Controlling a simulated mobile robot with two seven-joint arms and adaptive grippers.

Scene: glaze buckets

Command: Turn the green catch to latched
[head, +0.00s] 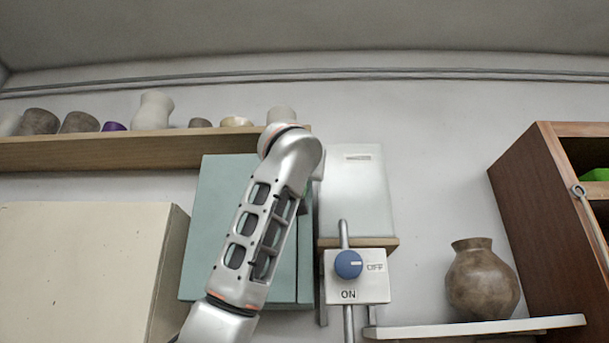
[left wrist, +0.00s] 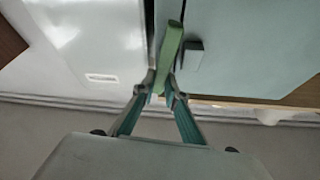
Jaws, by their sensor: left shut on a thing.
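The green catch (left wrist: 173,42) is a long bar in the left wrist view. It lies near the dark gap at the edge of the pale teal cabinet (left wrist: 240,45), slightly tilted to that gap. My left gripper (left wrist: 161,88) is shut on the near end of the catch, one finger on each side. In the head view my arm covers much of the teal cabinet (head: 222,195), and only a sliver of green (head: 304,208) shows beside it. The gripper's fingers are hidden there. My right gripper is in neither view.
A white box (head: 355,195) hangs right of the cabinet, above a switch plate with a blue knob (head: 348,264). A shelf (head: 110,152) with several pots runs at upper left. A brown vase (head: 482,282) and a wooden cabinet (head: 535,215) stand right.

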